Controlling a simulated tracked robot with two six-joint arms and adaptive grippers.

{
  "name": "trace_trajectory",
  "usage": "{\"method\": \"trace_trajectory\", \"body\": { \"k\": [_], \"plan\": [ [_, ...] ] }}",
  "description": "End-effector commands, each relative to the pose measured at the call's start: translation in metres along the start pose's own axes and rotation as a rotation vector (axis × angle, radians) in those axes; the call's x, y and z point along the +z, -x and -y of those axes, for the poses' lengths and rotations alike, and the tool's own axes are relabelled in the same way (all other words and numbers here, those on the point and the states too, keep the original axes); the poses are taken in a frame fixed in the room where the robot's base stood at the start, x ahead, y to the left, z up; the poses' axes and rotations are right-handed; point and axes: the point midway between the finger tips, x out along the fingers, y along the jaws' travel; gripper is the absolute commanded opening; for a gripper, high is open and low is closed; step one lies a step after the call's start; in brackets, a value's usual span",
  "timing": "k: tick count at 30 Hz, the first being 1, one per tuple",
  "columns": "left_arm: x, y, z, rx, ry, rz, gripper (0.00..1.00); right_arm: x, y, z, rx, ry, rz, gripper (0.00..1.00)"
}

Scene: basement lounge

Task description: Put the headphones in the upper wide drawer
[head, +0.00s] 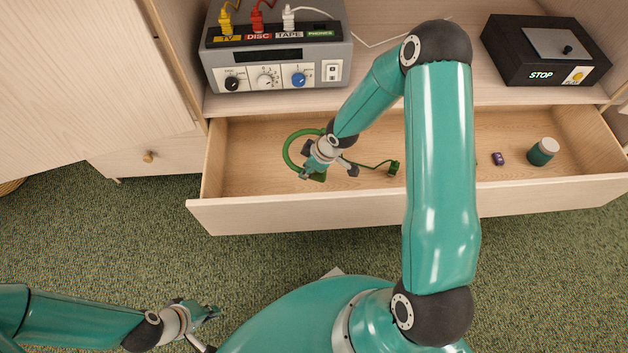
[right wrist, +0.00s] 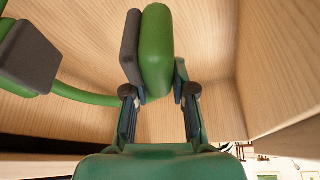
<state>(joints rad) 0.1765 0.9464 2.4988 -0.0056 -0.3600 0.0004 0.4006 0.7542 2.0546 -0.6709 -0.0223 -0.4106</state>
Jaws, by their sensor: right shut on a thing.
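The green headphones (head: 287,150) with dark grey ear pads are inside the open wide drawer (head: 260,213). My right gripper (head: 325,168) reaches down into the drawer and is shut on one ear cup, which shows between its fingers in the right wrist view (right wrist: 157,52). The other ear cup (right wrist: 28,57) and part of the headband show to its left there. A green cable runs right to a plug (head: 393,168). I cannot tell whether the headphones touch the drawer floor. My left gripper (head: 212,312) is low over the carpet, away from the drawer; its finger opening is unclear.
A dark green jar (head: 542,151) with a pale lid and a small purple item (head: 498,158) lie in the drawer's right part. Above stand a grey switch box (head: 277,72) with plugs and a black STOP box (head: 545,52). My right arm hides part of the drawer.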

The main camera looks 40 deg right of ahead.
Motion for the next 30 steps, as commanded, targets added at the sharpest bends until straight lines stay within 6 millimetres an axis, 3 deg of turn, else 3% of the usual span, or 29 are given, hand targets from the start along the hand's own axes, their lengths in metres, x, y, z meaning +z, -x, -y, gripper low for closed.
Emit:
{"method": "trace_trajectory", "body": {
  "k": [1,3,11,18,30],
  "plan": [
    [0.0,-0.017,0.006,0.0,0.0,0.0,0.0,0.006,-0.017,0.0,0.0,0.001,-0.001,0.0],
    [0.0,-0.027,0.01,0.0,0.0,0.0,0.0,0.01,-0.026,0.001,0.0,0.003,-0.001,0.0],
    [0.0,-0.041,0.015,0.0,0.0,0.0,0.0,0.015,-0.041,0.001,0.0,0.004,-0.001,0.0],
    [0.0,-0.068,0.024,0.0,0.0,0.0,0.0,0.026,-0.067,0.002,0.0,0.002,-0.001,0.0],
    [0.0,-0.071,0.025,0.0,0.0,0.0,0.0,0.027,-0.071,0.002,-0.001,0.004,-0.001,0.0]
  ]
}}
